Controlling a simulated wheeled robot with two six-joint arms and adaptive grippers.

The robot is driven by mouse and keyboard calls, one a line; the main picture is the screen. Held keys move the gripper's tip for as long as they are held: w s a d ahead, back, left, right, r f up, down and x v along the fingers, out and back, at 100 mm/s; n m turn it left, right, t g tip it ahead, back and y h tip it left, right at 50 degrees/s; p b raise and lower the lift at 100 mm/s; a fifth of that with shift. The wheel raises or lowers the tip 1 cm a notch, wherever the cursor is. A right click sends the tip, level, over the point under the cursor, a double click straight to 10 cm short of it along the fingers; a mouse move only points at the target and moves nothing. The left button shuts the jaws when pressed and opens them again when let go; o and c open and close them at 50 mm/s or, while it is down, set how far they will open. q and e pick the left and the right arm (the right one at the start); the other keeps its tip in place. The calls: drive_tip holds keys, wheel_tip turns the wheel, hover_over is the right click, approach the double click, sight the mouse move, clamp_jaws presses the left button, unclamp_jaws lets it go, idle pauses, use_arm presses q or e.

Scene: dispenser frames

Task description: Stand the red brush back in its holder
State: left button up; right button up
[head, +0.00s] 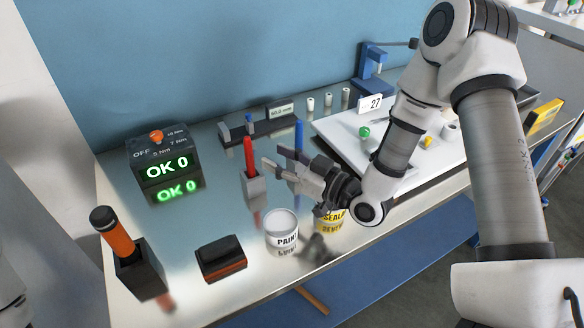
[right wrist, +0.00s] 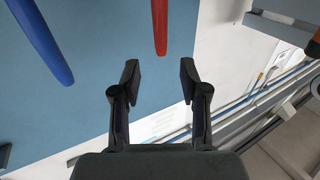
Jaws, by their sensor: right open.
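The red brush (head: 249,155) stands upright at a grey block holder (head: 254,188) in the middle of the table; its lower end is hidden in or behind the block. My right gripper (head: 271,157) is open and empty, just right of the red brush, fingers pointing at it. In the right wrist view the red brush (right wrist: 160,25) shows beyond the gap between the open fingertips (right wrist: 160,78), not between them. A blue brush (head: 299,137) stands behind my right gripper, its lower part hidden; it also shows in the right wrist view (right wrist: 40,40). My left gripper is not seen.
A paint can (head: 282,230) and a yellow sealer can (head: 330,222) stand in front of my right gripper. A black and orange block (head: 221,260), an orange-handled tool (head: 114,234) and a display box (head: 163,160) stand left. A white tray (head: 335,130) lies right.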

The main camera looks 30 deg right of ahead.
drive_tip(key=v, duration=0.4)
drive_tip(key=shift+s, duration=0.15)
drive_tip(key=shift+r, duration=0.15)
